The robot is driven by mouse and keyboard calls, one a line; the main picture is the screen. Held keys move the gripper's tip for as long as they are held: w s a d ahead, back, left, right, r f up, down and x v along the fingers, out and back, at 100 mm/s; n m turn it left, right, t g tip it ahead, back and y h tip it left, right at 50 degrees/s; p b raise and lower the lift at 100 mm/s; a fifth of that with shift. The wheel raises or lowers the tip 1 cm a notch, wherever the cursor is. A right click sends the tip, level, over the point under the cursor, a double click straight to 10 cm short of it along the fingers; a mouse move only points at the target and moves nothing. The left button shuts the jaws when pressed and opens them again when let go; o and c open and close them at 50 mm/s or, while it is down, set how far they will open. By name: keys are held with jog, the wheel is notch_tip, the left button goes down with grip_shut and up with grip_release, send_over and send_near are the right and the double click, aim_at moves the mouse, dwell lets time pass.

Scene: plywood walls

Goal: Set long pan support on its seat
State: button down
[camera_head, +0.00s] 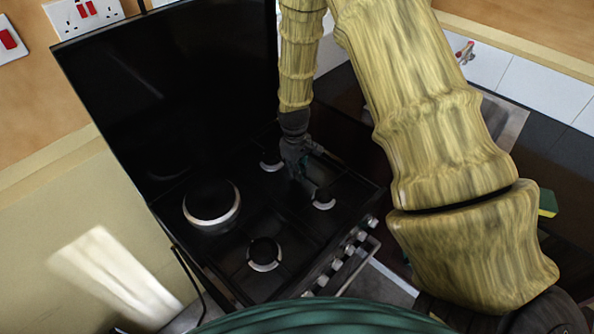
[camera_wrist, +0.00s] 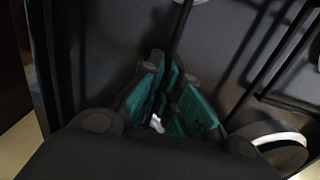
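A black gas hob (camera_head: 222,252) stands below the raised arm. My gripper (camera_head: 308,180) points down over its right part, near a burner (camera_head: 323,201). In the wrist view my gripper (camera_wrist: 170,100) shows its green pads close together, with a narrow dark gap between them. A thin black bar (camera_wrist: 182,25) runs into that gap; it looks like part of a pan support. I cannot tell whether the fingers grip it. More black bars (camera_wrist: 268,75) cross the hob at the right. Black on black hides the long support's outline and its seat.
A tall black panel (camera_head: 170,90) stands behind the hob. Front knobs (camera_head: 350,248) line its edge. A large burner (camera_head: 211,204) sits at the left of the hob. A green and yellow sponge (camera_head: 547,203) lies on the dark worktop at the right.

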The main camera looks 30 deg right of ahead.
jog(key=shift+f, duration=0.1)
dwell(0.3)
jog(key=c, duration=1.6)
grip_release()
jog(key=shift+o, duration=0.2)
jog(key=shift+f, duration=0.1)
notch_tip(320, 180, up, 12)
jog(key=shift+w, duration=0.35)
